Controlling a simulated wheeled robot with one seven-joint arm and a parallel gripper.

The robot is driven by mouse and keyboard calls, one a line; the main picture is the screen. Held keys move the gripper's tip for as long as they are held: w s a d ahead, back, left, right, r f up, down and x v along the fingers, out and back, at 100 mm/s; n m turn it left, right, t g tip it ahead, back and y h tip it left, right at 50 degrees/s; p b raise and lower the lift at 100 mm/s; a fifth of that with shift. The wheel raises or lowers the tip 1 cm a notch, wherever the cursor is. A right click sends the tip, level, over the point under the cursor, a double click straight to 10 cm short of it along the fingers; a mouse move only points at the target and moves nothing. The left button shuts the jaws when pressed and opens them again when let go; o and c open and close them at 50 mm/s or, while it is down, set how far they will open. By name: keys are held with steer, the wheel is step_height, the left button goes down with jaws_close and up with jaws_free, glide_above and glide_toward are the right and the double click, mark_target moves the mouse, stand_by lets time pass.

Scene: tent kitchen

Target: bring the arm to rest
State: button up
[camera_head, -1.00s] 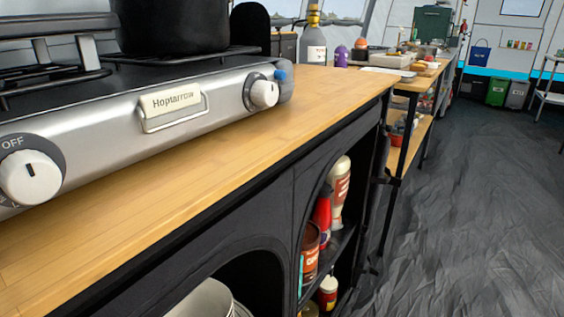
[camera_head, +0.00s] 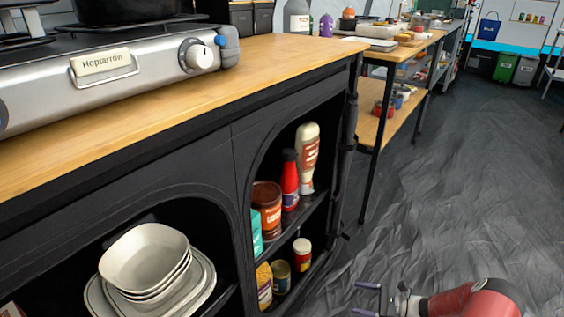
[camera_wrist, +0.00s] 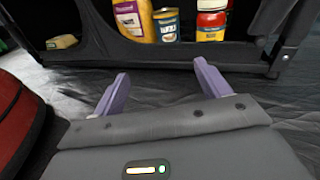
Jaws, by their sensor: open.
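My gripper (camera_head: 368,299) shows at the bottom right of the head view, low over the dark floor and to the right of the black shelf unit. Part of my red arm is behind it. In the wrist view my gripper (camera_wrist: 160,88) has its two purple fingers spread well apart with nothing between them. The fingers point toward the bottom shelf, with bare floor showing between them and the unit. They touch nothing that I can see.
The shelf unit (camera_head: 190,160) holds stacked bowls (camera_head: 145,262), a red bottle (camera_head: 290,180) and several jars and cans. A stove (camera_head: 120,72) stands on its wooden top. A second table (camera_head: 395,120) stands beyond. The dark floor (camera_head: 480,180) at right is clear.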

steer(key=s+a+r+n+g+h+p, duration=0.2)
steer(key=a+r+n+h, duration=0.15)
steer(key=r, duration=0.85)
steer(key=s+a+r+n+g+h+p, duration=0.15)
steer(key=r+n+h, duration=0.3)
steer(key=r, duration=0.75)
steer(key=s+a+r+n+g+h+p, duration=0.1)
steer(key=s+a+r+n+g+h, duration=0.3)
steer(key=r, duration=0.7)
steer(key=s+a+r+n+t+h+p, duration=0.1)
steer(key=s+r+n+t+h+p, duration=0.3)
steer(key=s+r, duration=1.3)
steer(key=r+n+t, duration=0.1)
steer(key=n+t, duration=0.3)
steer(key=shift+s+a+r+n, duration=0.15)
steer(key=shift+a+r+n, duration=0.15)
steer(key=shift+a+n, duration=0.1)
